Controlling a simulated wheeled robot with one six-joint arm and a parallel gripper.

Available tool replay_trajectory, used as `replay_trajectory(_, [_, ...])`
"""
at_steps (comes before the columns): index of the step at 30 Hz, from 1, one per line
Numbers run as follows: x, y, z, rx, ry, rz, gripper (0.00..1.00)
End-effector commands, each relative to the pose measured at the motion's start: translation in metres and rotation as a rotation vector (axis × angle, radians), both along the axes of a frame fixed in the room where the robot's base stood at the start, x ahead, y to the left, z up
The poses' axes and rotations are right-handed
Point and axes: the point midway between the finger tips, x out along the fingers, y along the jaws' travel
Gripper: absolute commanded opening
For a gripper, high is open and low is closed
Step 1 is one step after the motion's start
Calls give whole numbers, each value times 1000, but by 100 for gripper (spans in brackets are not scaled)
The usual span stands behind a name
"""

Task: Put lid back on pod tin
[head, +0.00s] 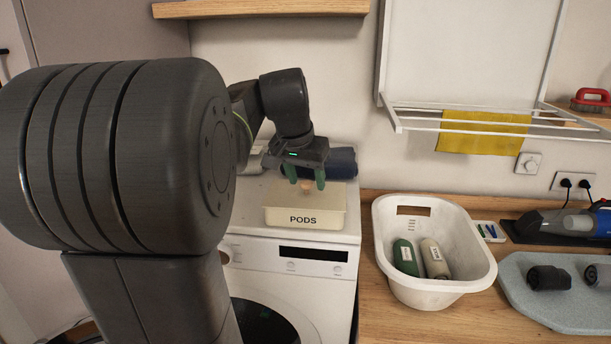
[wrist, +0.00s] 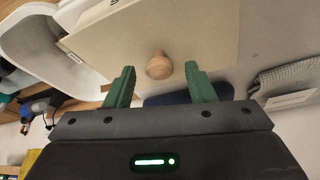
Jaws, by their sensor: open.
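The cream pod tin (head: 304,220), marked PODS, stands on top of the washing machine. Its cream lid (wrist: 205,30) lies flat over the tin, with a round wooden knob (wrist: 158,66) in the middle. Whether the lid is fully seated all round I cannot tell. My gripper (head: 306,178) is above the lid, pointing down, with its green fingers open. In the wrist view the fingertips (wrist: 160,72) are on either side of the knob with a gap at each side, and nothing is gripped. The knob shows only partly between the fingers in the head view.
A dark blue roll (head: 343,163) lies close behind the tin on the washing machine (head: 322,262). A white basket (head: 462,275) with a green and a beige bottle stands on the wooden counter to the right. A drying rack (head: 475,118) with a yellow cloth hangs above.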

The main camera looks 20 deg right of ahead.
Motion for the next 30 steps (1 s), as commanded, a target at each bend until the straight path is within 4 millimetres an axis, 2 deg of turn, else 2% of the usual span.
replay_trajectory(4, [-1, 2, 6, 0, -1, 0, 50])
replay_trajectory(7, [-5, 6, 19, -2, -2, 1, 50])
replay_trajectory(15, [-20, 24, 76, -2, -5, 1, 50])
replay_trajectory(21, [-30, 34, 110, -1, -2, 0, 50])
replay_trajectory(25, [-34, 38, 123, -1, -2, 0, 50])
replay_trajectory(30, [-36, 39, 128, 0, 0, 0, 50])
